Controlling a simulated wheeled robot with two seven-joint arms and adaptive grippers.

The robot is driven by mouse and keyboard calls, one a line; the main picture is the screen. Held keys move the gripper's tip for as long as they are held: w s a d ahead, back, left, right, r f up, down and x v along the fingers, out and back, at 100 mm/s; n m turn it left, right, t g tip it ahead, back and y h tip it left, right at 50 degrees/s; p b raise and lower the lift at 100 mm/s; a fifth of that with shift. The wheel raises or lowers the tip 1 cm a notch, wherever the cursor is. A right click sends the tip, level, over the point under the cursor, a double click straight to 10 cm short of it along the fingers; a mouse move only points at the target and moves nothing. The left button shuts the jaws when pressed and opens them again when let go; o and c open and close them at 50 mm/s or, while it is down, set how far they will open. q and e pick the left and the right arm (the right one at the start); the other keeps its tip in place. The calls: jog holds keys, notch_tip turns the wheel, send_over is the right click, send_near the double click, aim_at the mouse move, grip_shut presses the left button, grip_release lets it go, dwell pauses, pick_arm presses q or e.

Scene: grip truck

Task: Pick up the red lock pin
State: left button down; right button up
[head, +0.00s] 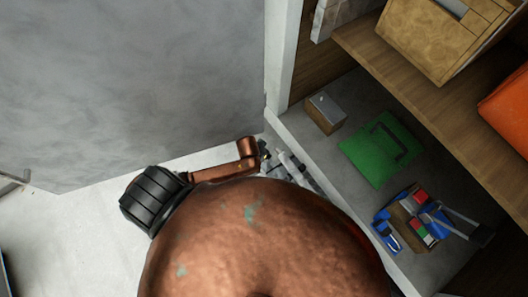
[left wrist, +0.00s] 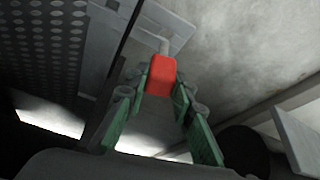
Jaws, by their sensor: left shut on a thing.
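The red lock pin (left wrist: 161,75) shows in the left wrist view as a red block with rounded edges and a pale grey rod at its top. My left gripper (left wrist: 160,88) has green fingers on both sides of the red block and is shut on it. The rod points up towards a grey bracket or plate; I cannot tell whether it still sits in anything. In the head view a large copper-brown shape covers the lower middle, and the pin cannot be made out there. My right gripper is in neither view.
In the head view, a shelf compartment on the right holds a small box (head: 325,113), a green case (head: 381,148) and a blue caddy (head: 388,234) of small items. A tan box (head: 440,35) and an orange case (head: 507,108) sit on the wooden shelf (head: 410,75) above.

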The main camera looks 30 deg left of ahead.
pick_arm(q)
jog(key=s+a+p, duration=0.1)
jog(key=s+a, duration=0.1)
jog(key=s, duration=1.6)
jog(key=shift+w+a+r+p, duration=0.1)
jog(key=shift+a+r+p, duration=0.05)
jog(key=shift+r+p, duration=2.95)
jog(key=shift+f, duration=0.25)
